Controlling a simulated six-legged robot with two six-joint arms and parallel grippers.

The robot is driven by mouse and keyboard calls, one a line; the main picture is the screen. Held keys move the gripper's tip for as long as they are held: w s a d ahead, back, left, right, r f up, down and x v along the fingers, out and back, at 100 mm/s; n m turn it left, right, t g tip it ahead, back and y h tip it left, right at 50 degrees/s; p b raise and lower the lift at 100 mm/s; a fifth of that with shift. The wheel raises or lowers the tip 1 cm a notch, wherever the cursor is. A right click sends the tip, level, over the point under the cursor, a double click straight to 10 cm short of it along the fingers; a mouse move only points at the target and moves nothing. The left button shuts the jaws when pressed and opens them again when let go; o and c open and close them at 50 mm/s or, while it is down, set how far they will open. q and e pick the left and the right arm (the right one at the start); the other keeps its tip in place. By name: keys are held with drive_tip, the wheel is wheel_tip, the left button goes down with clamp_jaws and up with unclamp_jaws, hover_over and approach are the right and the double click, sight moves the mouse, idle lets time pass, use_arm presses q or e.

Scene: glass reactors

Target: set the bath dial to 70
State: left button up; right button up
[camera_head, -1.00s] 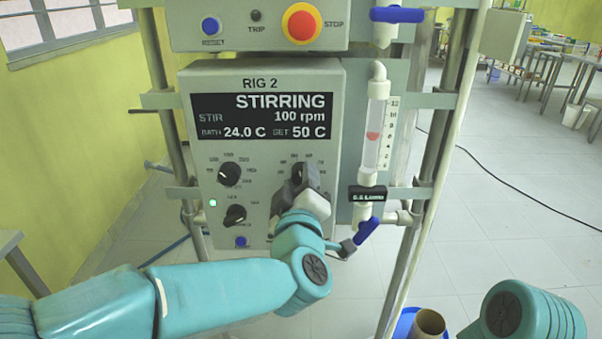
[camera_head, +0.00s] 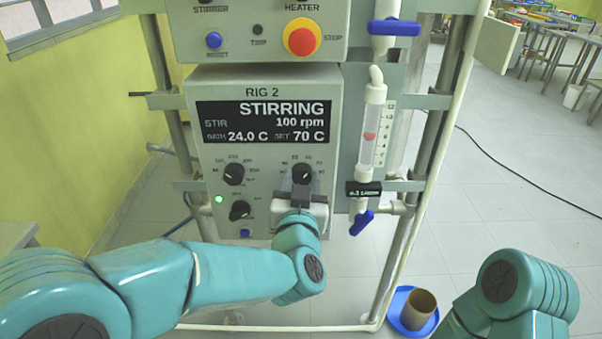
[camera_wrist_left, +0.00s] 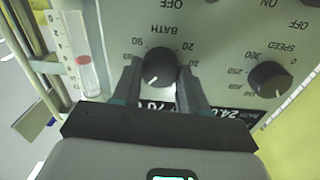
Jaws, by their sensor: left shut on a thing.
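The bath dial (camera_head: 303,172) is a black round knob low on the right of the grey RIG 2 panel. In the left wrist view the dial (camera_wrist_left: 160,70) sits between my dark fingers, its white mark pointing towards the lower left of the picture. My left gripper (camera_head: 302,184) is shut on the dial from the front, and its fingers hide part of the dial's scale. The display (camera_head: 262,122) reads STIRRING, 100 rpm, BATH 24.0 C and SET 70 C. My right gripper is out of view; only part of that arm shows at lower right.
The speed dial (camera_head: 234,174) and another black knob (camera_head: 239,210) are left of the bath dial. A red stop button (camera_head: 302,37) is above. A flow tube (camera_head: 373,130) and blue-handled valve (camera_head: 361,222) stand right. A brown cup (camera_head: 418,308) is on a blue tray (camera_head: 398,304).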

use_arm(q)
drive_tip(key=shift+r+m+p, duration=0.2)
drive_tip(key=shift+m+p, duration=0.3)
drive_tip(key=shift+m, duration=0.3)
drive_tip(key=shift+r+m+p, duration=0.15)
drive_tip(key=shift+m+p, duration=0.3)
drive_tip(key=shift+m, duration=0.65)
drive_tip(key=o, duration=0.8)
drive_tip(key=shift+w, duration=0.1)
drive_tip(key=shift+o, duration=1.3)
drive_tip(key=shift+f, duration=0.2)
drive_tip(key=s+b, duration=0.1)
drive_tip(key=s, duration=1.5)
drive_tip(key=shift+s+a, duration=0.2)
drive_tip(key=shift+a, duration=0.15)
